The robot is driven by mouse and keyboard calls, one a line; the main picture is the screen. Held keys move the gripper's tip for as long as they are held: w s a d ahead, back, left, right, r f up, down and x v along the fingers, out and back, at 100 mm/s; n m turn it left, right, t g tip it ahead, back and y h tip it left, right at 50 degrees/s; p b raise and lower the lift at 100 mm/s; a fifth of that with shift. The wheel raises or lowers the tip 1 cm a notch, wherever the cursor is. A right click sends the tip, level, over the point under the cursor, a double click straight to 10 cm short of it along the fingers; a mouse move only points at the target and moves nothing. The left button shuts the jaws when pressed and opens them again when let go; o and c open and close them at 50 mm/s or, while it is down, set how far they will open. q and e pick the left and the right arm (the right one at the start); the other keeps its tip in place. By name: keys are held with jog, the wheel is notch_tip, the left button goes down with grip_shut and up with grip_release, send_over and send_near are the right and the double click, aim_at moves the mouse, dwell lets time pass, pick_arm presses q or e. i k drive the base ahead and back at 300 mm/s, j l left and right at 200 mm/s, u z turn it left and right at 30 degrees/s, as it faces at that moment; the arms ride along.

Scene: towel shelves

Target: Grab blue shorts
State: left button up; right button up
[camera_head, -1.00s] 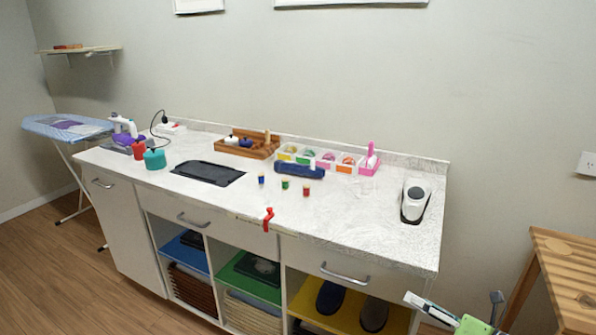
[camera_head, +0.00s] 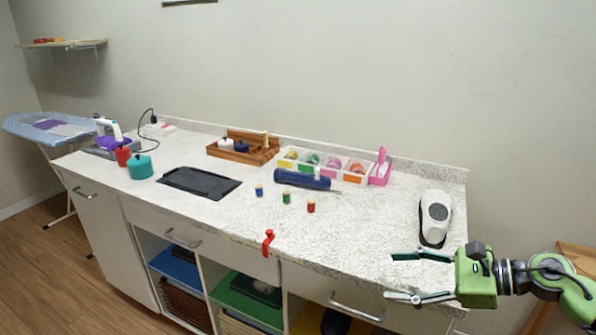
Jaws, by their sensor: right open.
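I cannot surely make out blue shorts. A dark item, possibly folded cloth, (camera_head: 183,254) lies on the blue shelf (camera_head: 172,268) in the left open compartment. Another dark item (camera_head: 262,288) lies on the green shelf (camera_head: 240,305) in the middle one. A dark item (camera_head: 336,322) on the yellow shelf (camera_head: 303,312) is largely cut off by the frame. My right gripper (camera_head: 391,277) is open and empty at the counter's front right edge, pointing left, with its fingers spread apart. My left gripper is not in view.
The speckled counter (camera_head: 345,238) carries a black mat (camera_head: 200,182), a dark blue tool (camera_head: 302,179), small spools, a coloured organiser (camera_head: 325,166), a red clamp (camera_head: 268,242) and a white device (camera_head: 435,218). A wooden table stands at the right.

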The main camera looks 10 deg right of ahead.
aim_at(281, 175)
jog(key=i, duration=1.45)
